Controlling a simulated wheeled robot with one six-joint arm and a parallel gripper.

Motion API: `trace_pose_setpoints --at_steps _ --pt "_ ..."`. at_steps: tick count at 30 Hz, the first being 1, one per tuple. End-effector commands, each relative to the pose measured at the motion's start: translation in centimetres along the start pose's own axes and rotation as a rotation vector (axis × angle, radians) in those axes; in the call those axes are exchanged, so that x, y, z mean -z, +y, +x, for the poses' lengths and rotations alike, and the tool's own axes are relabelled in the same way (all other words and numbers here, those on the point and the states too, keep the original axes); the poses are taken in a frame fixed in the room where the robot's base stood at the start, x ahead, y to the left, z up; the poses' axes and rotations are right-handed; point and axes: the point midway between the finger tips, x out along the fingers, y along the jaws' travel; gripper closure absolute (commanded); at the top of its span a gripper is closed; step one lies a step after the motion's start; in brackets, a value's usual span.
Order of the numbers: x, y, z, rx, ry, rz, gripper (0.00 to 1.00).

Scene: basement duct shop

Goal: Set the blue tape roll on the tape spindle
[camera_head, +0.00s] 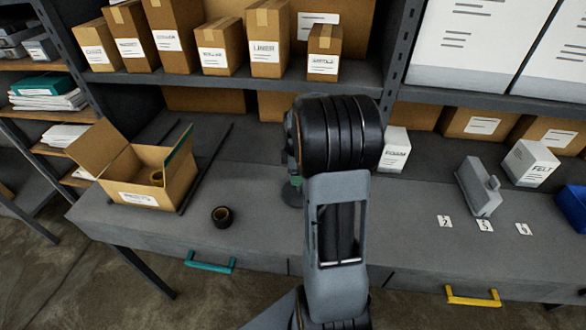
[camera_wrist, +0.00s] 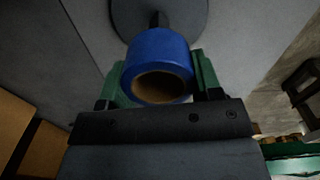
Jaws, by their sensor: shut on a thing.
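In the wrist view, the blue tape roll (camera_wrist: 158,53) is between the green fingers of my gripper (camera_wrist: 160,75), which is shut on it. Its brown core opening faces the camera. Beyond the roll is a dark round base with a short black post, the tape spindle (camera_wrist: 158,18). The post shows past the roll's far edge, outside the visible opening; I cannot tell the height gap. In the head view, my arm hides the roll and most of my gripper. Part of the round spindle base (camera_head: 291,196) shows just left of the arm.
A dark tape roll (camera_head: 222,217) lies left on the bench. An open carton (camera_head: 150,190) holds another roll. Dark rods lie by the carton. Right are a white box (camera_head: 394,150), a grey holder (camera_head: 478,188), number cards, a FELT box (camera_head: 530,163) and a blue bin (camera_head: 573,208).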

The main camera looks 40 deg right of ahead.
Motion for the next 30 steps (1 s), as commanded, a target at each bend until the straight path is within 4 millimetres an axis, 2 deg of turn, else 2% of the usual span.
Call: trace_pose_setpoints --at_steps 18,30 --pt "0.0 0.0 5.2 0.000 0.000 0.001 0.65" --pt "0.0 0.0 5.5 0.000 0.000 0.002 0.65"
